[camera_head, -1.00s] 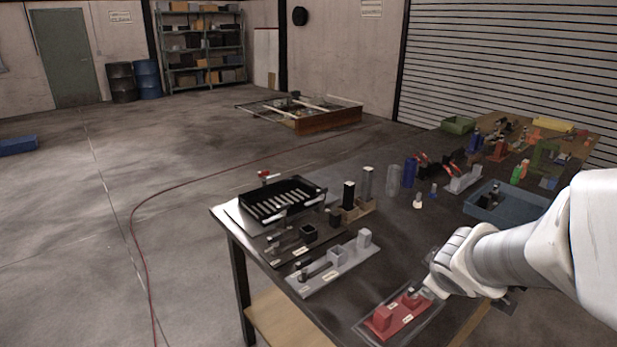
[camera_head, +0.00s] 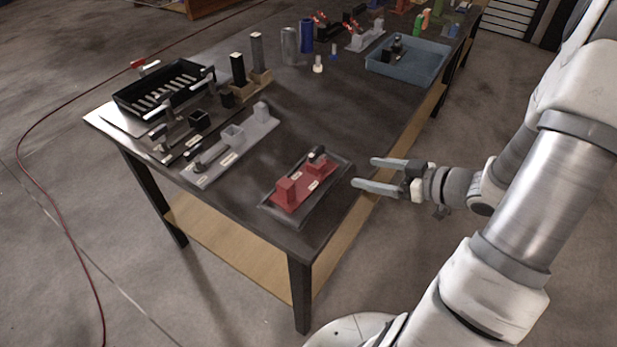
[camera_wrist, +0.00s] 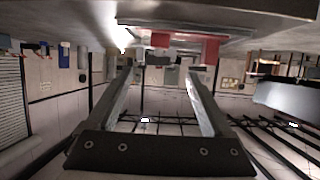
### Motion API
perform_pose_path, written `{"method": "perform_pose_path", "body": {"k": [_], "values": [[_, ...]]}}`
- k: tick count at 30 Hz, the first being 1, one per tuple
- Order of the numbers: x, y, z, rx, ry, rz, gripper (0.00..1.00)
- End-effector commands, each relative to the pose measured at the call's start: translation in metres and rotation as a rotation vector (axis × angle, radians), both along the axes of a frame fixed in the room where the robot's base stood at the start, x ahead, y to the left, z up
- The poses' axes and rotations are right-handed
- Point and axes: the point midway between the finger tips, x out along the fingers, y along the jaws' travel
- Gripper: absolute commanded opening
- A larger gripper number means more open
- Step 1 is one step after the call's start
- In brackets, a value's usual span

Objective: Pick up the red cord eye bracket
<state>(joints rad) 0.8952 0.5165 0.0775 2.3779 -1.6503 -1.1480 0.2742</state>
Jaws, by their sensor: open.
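The red bracket (camera_head: 304,186) lies on a shallow dark tray (camera_head: 268,206) at the table's near right corner. It has a long red base with a raised red block at its left end and pale labels. A small dark part with a light top (camera_head: 317,155) stands at its far end. My gripper (camera_head: 363,172) is open and empty, just right of the tray, with its fingers pointing left toward the bracket. In the wrist view, which looks upside down, red parts (camera_wrist: 211,48) show beyond the open fingers (camera_wrist: 160,74), near the top edge.
A grey fixture (camera_head: 208,170) and a black rack (camera_head: 165,100) stand left of the tray. Upright cylinders (camera_head: 290,48) and a blue bin (camera_head: 402,70) are farther back. The dark tabletop (camera_head: 290,115) between them is clear. Open floor lies right of the table.

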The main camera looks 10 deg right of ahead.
Motion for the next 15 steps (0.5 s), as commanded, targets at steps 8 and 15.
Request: {"method": "perform_pose_path", "body": {"k": [8, 15], "values": [[0.042, 0.038, -0.026, -0.001, -0.001, 0.006, 0.85], [0.072, 0.063, -0.041, -0.001, 0.000, 0.003, 0.85]]}}
